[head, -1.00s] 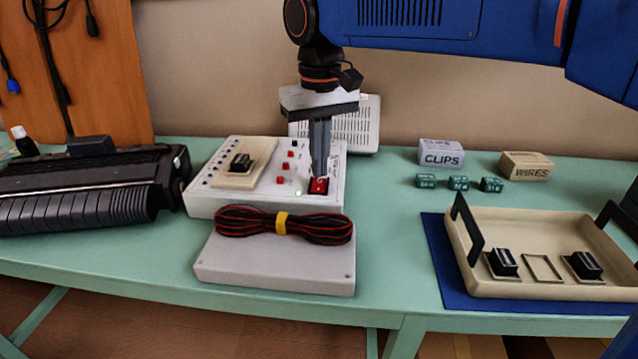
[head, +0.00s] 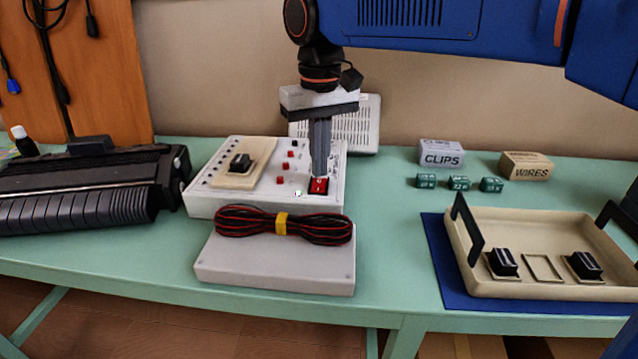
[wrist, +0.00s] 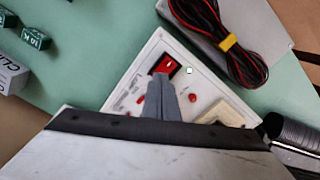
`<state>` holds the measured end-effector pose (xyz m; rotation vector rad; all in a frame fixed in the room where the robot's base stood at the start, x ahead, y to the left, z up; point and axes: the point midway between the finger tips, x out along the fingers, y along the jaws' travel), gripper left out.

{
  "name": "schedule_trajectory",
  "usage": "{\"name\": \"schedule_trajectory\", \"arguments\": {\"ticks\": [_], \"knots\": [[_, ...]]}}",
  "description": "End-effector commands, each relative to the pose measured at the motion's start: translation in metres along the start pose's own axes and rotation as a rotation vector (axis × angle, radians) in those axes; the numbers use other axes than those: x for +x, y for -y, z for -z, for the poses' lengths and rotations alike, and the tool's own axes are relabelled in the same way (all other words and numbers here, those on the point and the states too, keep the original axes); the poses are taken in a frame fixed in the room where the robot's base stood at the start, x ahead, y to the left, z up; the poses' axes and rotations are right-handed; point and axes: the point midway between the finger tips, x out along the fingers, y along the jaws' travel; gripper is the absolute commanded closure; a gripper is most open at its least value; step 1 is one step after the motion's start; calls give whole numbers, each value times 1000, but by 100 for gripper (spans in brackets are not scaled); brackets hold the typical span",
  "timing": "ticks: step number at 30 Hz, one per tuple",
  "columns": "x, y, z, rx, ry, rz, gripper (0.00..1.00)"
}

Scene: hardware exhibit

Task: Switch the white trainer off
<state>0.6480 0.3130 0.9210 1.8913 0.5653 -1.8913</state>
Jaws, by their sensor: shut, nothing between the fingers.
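The white trainer (head: 262,205) stands on the green bench, left of centre in the head view. Its red rocker switch (head: 318,188) is at its front right corner, in a dark frame. The switch also shows in the wrist view (wrist: 166,65), with a white mark on its face. A small pale light with a greenish edge (head: 298,193) is left of the switch. My gripper (head: 319,174) is shut and empty, pointing down, its tips at the rear edge of the switch. I cannot tell whether they touch it. The tips hide part of the switch.
A grey box (head: 275,272) with a red-black cable bundle (head: 284,225) sits in front of the trainer. A black machine (head: 85,190) is at left. A beige tray (head: 520,290) is at right. A CLIPS box (head: 441,154) and WIRES box (head: 526,166) stand behind it.

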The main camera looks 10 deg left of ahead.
Motion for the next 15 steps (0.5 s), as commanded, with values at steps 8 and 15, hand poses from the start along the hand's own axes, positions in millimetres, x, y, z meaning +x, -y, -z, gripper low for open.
{"name": "schedule_trajectory", "arguments": {"ticks": [8, 15], "knots": [[1, 0, 0, 0, 0, 0, 100], [4, 0, 0, 0, 0, 0, 100]]}}
